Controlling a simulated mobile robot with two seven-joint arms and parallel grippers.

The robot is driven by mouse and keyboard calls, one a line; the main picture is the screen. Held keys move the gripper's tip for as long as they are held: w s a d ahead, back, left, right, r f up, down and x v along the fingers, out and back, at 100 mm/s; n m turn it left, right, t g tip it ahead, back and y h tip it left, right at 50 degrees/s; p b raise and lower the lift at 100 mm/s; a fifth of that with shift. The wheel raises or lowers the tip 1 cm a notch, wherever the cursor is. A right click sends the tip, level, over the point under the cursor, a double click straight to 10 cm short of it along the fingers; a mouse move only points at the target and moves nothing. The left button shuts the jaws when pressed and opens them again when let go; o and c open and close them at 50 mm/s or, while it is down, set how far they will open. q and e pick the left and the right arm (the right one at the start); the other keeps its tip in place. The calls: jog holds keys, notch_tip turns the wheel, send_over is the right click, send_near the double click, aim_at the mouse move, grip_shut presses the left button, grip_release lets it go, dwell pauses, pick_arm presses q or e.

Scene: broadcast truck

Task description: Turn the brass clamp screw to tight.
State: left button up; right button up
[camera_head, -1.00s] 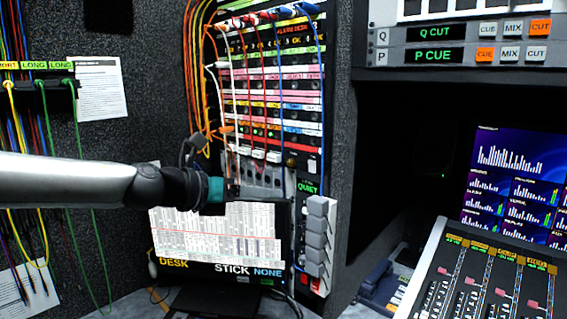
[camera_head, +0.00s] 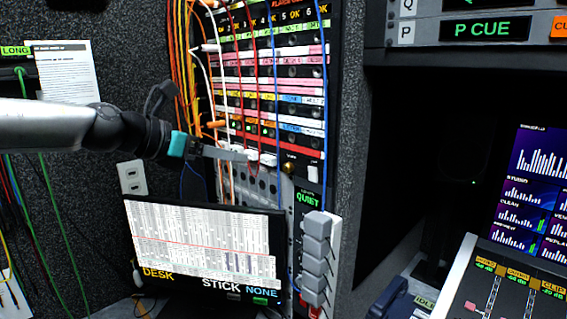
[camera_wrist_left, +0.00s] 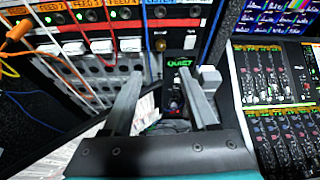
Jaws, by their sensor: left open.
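The brass clamp screw (camera_head: 289,167) is a small round brass knob on the dark panel at the lower right of the rack. It also shows in the left wrist view (camera_wrist_left: 160,45), beyond the fingertips and roughly centred between them. My left gripper (camera_head: 246,155) is open and empty, to the left of the screw in the head view and apart from it. In the left wrist view its two fingers (camera_wrist_left: 159,75) point toward the panel. Any tight or loose marking at the screw is too small to read. My right gripper is not in view.
Patch cables (camera_head: 180,60) hang over the rack left of and above the screw; a blue cable (camera_head: 324,100) runs down to its right. A monitor (camera_head: 205,245) stands below my gripper. Grey stacked blocks (camera_head: 316,250) stick out below the green QUIET sign (camera_head: 307,198).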

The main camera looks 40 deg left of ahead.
pick_arm(q)
jog(key=p+x, duration=0.2)
jog(key=x, duration=0.1)
jog(key=p, duration=0.5)
send_near(285, 168)
jog(key=w, duration=0.2)
jog(key=p+x, duration=0.3)
jog(key=p, duration=0.7)
jog(key=shift+d+f+p, duration=0.2)
jog(key=shift+p, duration=0.2)
jog(key=shift+w+a+f+p, duration=0.15)
jog(key=shift+w+p, duration=0.3)
jog(key=shift+p, duration=0.35)
jog(key=shift+w+d+f+p, duration=0.25)
jog(key=shift+w+f+p, duration=0.2)
jog(key=shift+w+p, duration=0.35)
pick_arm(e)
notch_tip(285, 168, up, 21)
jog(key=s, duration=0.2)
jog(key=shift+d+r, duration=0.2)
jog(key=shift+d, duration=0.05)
pick_arm(q)
jog(key=shift+s, duration=0.15)
grip_shut()
